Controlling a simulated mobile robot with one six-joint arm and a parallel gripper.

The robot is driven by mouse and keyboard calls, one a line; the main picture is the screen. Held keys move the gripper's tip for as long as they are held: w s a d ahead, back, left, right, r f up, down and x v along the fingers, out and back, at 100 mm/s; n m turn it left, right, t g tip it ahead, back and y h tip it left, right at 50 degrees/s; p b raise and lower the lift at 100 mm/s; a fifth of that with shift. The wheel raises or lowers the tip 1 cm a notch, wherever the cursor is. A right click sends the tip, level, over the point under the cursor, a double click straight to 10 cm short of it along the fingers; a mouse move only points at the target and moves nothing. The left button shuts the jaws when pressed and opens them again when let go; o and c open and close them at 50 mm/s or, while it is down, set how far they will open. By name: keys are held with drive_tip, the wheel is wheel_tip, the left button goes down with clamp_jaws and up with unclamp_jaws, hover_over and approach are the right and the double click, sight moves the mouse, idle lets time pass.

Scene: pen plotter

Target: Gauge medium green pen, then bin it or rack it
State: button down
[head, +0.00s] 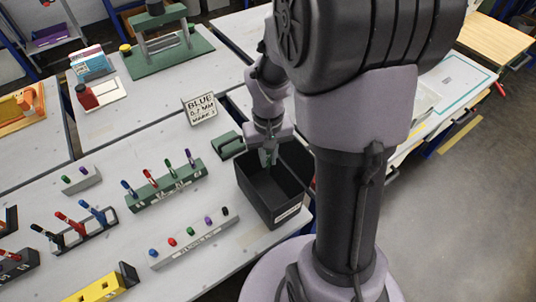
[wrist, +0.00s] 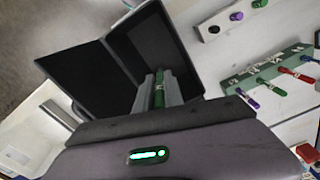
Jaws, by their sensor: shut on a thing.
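My gripper (head: 268,158) is shut on a green pen (wrist: 158,92), which points away from the wrist between the two fingers. In the head view my gripper is over the black open bin (head: 285,212), and the pen is mostly hidden by the fingers. In the wrist view the bin (wrist: 88,78) lies beyond the fingertips; its inside looks dark and empty where visible. A green rack (head: 165,190) to the left of the bin holds several upright pens with blue, red, purple and green tops. A small green slotted block (head: 228,146) sits beside the bin.
A sign (head: 201,109) reads BLUE 0.7 MM MARK 3. A long grey holder (head: 195,240) with coloured caps lies in front of the green rack. A black-and-grey pen stand (head: 82,233) is further left. A green press-like fixture (head: 168,50) stands at the back.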

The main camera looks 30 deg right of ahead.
wheel_tip(320, 180, down, 9)
drive_tip(key=b, duration=0.6)
drive_tip(key=shift+f+b, duration=0.15)
drive_tip(key=shift+b, duration=0.25)
drive_tip(key=c, duration=1.4)
unclamp_jaws()
drive_tip(key=shift+o, duration=0.2)
drive_tip(key=shift+r, duration=0.2)
wheel_tip(320, 180, up, 17)
drive_tip(key=p, duration=0.7)
drive_tip(key=shift+r+p, duration=0.15)
drive_tip(key=shift+p, duration=0.2)
